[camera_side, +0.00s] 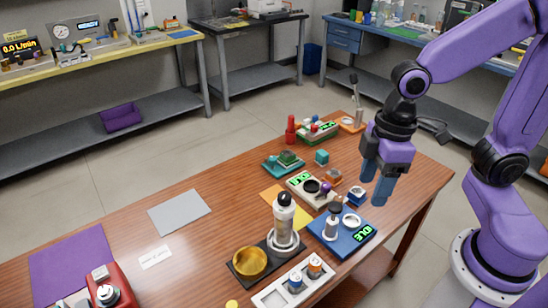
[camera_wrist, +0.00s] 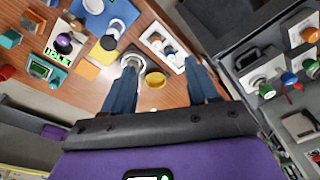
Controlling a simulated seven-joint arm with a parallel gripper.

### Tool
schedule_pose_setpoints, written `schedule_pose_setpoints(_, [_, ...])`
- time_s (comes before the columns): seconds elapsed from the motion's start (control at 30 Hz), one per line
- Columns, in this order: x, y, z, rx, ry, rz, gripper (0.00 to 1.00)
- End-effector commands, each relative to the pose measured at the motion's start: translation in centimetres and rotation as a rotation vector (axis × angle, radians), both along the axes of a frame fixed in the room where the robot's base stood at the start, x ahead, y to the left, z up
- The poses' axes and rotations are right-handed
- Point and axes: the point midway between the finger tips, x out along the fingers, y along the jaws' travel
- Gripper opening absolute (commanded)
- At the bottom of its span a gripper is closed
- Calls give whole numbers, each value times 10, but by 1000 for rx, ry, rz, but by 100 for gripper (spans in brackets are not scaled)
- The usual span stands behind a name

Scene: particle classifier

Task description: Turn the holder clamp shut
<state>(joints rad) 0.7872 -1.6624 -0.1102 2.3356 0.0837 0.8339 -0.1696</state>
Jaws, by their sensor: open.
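What looks like the holder is a grey ring (camera_side: 287,246) on a dark base (camera_side: 241,280) near the table's front edge. A pale cylinder with a black cap (camera_side: 284,215) stands upright in it. In the wrist view the ring (camera_wrist: 133,59) lies near the left fingertip in the picture. I cannot make out whether its clamp is turned open or shut. A gold bowl (camera_side: 250,262) sits on the same base; it also shows in the wrist view (camera_wrist: 155,79). My gripper (camera_side: 375,188) is open and empty, above the table's right part, apart from the holder.
A blue unit reading IDLE (camera_side: 362,234) with a small bottle stands right of the holder. A white rack (camera_side: 268,297) with orange and blue vials is in front. A device with a purple knob (camera_side: 325,188) is behind.

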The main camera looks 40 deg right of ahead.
Motion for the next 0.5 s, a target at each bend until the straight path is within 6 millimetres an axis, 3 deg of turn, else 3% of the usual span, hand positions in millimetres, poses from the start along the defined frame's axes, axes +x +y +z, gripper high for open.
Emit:
schedule_pose_setpoints(0.27, [104, 21, -11, 77, -21, -128, 59])
schedule_pose_setpoints(0.5, [198, 9, -29, 132, -72, -241, 59])
